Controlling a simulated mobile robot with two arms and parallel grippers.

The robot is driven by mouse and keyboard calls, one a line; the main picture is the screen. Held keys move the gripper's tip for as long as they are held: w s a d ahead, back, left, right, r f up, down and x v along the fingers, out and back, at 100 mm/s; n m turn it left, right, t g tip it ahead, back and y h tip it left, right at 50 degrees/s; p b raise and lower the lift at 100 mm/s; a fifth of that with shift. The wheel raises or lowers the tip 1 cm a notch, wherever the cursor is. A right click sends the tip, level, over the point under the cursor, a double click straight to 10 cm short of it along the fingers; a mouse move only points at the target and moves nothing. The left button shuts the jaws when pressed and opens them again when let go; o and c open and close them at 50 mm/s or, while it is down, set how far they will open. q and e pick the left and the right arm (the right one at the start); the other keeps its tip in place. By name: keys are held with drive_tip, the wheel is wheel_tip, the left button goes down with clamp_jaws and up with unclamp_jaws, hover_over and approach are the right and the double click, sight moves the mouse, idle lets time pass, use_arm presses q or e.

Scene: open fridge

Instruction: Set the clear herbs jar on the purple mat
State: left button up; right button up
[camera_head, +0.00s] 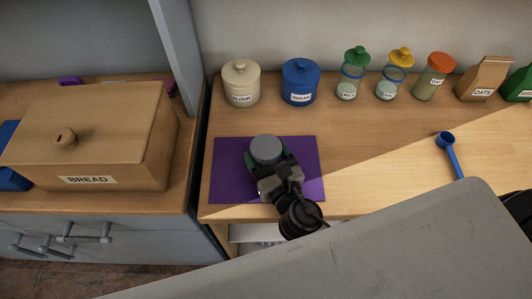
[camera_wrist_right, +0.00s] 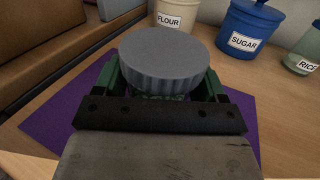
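The clear herbs jar (camera_head: 267,149) shows mostly as its round grey ribbed lid, upright over the purple mat (camera_head: 229,180). In the right wrist view the lid (camera_wrist_right: 165,62) fills the middle, with a little clear body and green contents below it. My right gripper (camera_head: 272,166) is shut on the jar, with its green fingers on either side under the lid. The jar's base is hidden, so I cannot tell whether it touches the mat (camera_wrist_right: 50,133). My left gripper is not in view.
A flour canister (camera_head: 241,84), blue sugar canister (camera_head: 300,83) and several lidded jars line the counter's back. A blue scoop (camera_head: 449,152) lies at right. A bread box (camera_head: 97,139) stands on the left counter. The counter between mat and scoop is clear.

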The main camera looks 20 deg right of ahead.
drive_tip(key=shift+o, duration=1.1)
drive_tip(key=shift+r, duration=0.25)
drive_tip(key=s+b, duration=0.1)
drive_tip(key=s, duration=0.2)
drive_tip(key=s+b, duration=0.2)
drive_tip(key=s, duration=0.2)
drive_tip(key=s+d+b, duration=0.1)
drive_tip(key=s, duration=0.2)
drive_tip(key=shift+s+d+f+b, duration=0.1)
drive_tip(key=shift+s+f+b, duration=0.2)
drive_tip(key=shift+f, duration=0.05)
drive_tip(key=shift+s+d+r, duration=0.1)
drive_tip(key=shift+s+r, duration=0.2)
drive_tip(key=shift+s, duration=0.4)
